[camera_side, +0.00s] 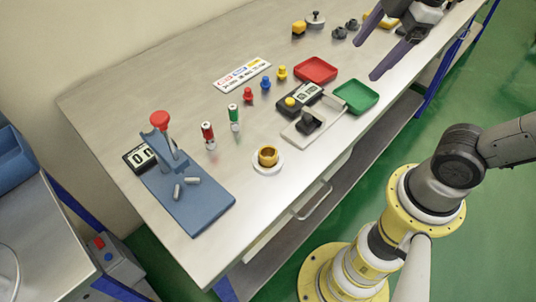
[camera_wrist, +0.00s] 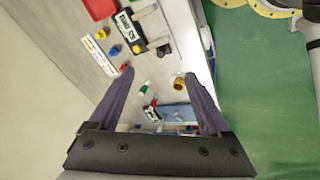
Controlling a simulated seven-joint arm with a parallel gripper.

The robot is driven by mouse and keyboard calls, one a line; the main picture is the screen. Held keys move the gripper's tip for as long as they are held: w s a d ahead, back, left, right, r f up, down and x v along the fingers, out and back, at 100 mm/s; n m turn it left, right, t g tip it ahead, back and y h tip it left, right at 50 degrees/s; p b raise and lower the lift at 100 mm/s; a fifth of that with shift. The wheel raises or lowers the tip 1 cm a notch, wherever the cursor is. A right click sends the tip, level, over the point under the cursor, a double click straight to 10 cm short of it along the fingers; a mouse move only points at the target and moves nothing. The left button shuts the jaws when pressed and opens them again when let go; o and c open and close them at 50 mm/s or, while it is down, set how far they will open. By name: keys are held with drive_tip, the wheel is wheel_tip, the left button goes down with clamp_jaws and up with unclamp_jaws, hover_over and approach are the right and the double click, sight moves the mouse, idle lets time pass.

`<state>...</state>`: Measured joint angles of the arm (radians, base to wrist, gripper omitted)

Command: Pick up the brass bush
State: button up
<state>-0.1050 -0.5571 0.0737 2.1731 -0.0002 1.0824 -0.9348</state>
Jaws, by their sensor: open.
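The brass bush (camera_side: 267,156) is a short golden ring standing on a round white base (camera_side: 268,169) near the front edge of the table in the side view. It also shows in the wrist view (camera_wrist: 179,83), close to the right finger. My gripper (camera_side: 371,48) is at the upper right of the side view, well away from the bush and above the table. Its two dark fingers are spread apart with nothing between them. In the wrist view my gripper (camera_wrist: 157,72) is open as well.
A blue fixture (camera_side: 190,200) with a red knob (camera_side: 160,119) stands left of the bush. Red and green cylinders (camera_side: 234,117) stand behind it. A black lever device (camera_side: 308,122), a green tray (camera_side: 356,97) and a red tray (camera_side: 316,70) lie to its right.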

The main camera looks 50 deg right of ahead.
drive_tip(key=w+a+n+g, duration=0.3)
drive_tip(key=w+a+n, duration=0.5)
drive_tip(key=n, duration=0.1)
drive_tip(key=n+g, duration=0.1)
drive_tip(key=n, duration=0.2)
hover_over(268, 148)
drive_tip(key=a, duration=0.1)
wheel_tip(268, 148, down, 6)
drive_tip(key=f, duration=0.9)
drive_tip(key=s+f, duration=0.1)
drive_tip(key=f, duration=0.3)
drive_tip(key=shift+f, duration=0.15)
clamp_jaws()
